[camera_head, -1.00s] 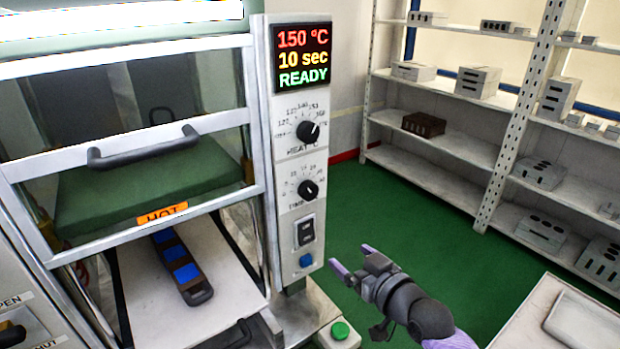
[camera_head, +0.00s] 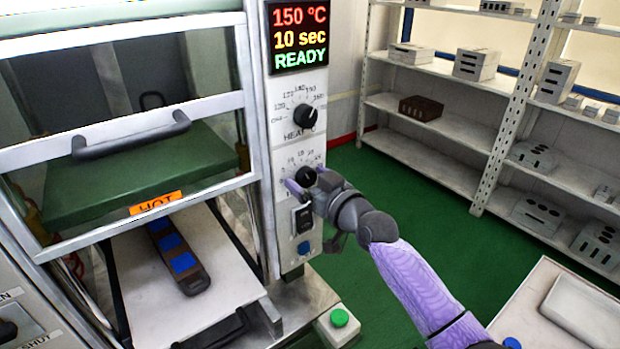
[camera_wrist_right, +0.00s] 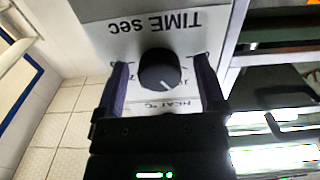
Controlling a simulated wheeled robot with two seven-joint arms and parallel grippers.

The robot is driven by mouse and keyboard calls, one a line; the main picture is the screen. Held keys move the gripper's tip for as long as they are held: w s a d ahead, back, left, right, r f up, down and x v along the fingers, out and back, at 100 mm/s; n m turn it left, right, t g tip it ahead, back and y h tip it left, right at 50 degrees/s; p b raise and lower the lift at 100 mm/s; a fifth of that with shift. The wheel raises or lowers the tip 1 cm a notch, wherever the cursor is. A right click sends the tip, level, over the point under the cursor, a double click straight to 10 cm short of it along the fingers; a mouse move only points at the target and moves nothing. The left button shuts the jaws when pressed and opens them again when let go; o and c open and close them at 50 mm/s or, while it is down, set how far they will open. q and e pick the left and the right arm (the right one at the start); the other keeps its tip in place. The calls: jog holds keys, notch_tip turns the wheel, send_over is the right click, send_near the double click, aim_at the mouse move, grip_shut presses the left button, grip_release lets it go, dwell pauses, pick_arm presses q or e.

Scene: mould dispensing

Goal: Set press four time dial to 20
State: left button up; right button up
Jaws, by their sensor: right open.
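The time dial (camera_head: 306,177) is a black round knob on the press's front panel, below the heat dial (camera_head: 305,116). The display (camera_head: 299,37) reads 150 °C, 10 sec, READY. My right gripper (camera_head: 303,184) is at the time dial, its fingers spread to either side of it. In the right wrist view, the dial (camera_wrist_right: 160,69) sits between the two open fingers (camera_wrist_right: 160,82), with a gap on each side, under upside-down "TIME sec" lettering. The dial's pointer is partly hidden in the head view. My left gripper is not in view.
Below the time dial are a black switch (camera_head: 302,217) and a blue button (camera_head: 304,248). A green button (camera_head: 339,317) sits at the press's foot. A dark mould with blue fillings (camera_head: 178,257) lies on the press's lower plate. Shelves (camera_head: 440,122) stand behind, right.

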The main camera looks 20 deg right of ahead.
grip_shut()
jog(key=shift+m, duration=0.3)
jog(key=m, duration=0.5)
jog(key=shift+p, duration=0.4)
jog(key=m, duration=0.6)
jog(key=shift+p, duration=0.4)
grip_release()
jog(key=shift+a+r, duration=0.1)
jog(key=shift+a, duration=0.05)
